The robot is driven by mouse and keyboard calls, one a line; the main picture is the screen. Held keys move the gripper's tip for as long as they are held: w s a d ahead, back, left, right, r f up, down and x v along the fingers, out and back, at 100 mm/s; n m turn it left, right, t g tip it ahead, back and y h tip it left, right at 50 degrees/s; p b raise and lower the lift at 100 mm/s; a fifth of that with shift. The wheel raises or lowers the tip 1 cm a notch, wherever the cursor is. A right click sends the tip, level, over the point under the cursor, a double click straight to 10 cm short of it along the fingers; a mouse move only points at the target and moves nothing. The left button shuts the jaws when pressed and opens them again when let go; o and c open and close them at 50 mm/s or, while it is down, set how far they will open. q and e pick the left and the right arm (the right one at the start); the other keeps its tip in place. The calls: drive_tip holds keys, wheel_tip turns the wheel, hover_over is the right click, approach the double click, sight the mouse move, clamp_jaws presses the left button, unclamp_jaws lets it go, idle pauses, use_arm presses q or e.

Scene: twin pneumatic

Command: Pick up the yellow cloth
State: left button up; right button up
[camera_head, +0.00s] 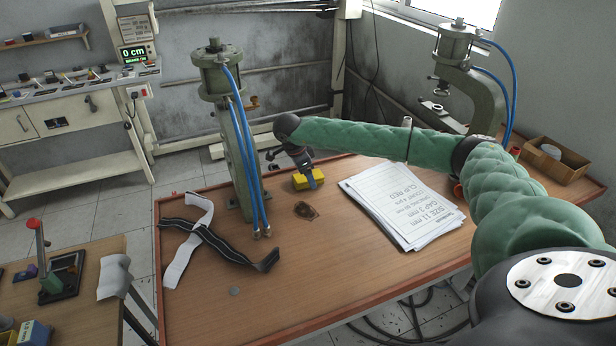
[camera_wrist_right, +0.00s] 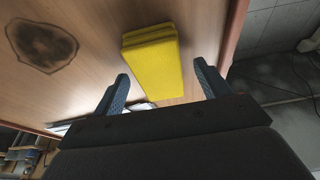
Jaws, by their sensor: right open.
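The yellow cloth (camera_head: 303,180) is a small folded block lying on the wooden table near its back edge. In the right wrist view the cloth (camera_wrist_right: 153,62) lies ahead of and between the two fingers. My right gripper (camera_head: 314,181) is at the cloth in the head view, with one finger in front of it and partly hiding it. In the right wrist view my right gripper (camera_wrist_right: 162,87) is open, its fingers apart on either side of the cloth's near part. Whether they touch the cloth I cannot tell. My left gripper is not in view.
A dark burn mark (camera_head: 306,210) is beside the cloth. Green presses (camera_head: 240,150) (camera_head: 478,90) with blue hoses stand left and at back right. Papers (camera_head: 405,205) lie right of the cloth, black and white straps (camera_head: 215,240) left, and a cardboard box (camera_head: 556,160) far right. The front table is mostly clear.

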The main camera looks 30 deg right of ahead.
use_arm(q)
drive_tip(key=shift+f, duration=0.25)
use_arm(e)
drive_tip(key=shift+d+f, duration=0.1)
drive_tip(key=shift+f, duration=0.1)
drive_tip(key=c, duration=1)
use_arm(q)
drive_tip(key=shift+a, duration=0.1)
use_arm(e)
drive_tip(key=shift+c, duration=0.2)
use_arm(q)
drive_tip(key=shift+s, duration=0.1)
use_arm(e)
drive_tip(key=shift+r, duration=0.1)
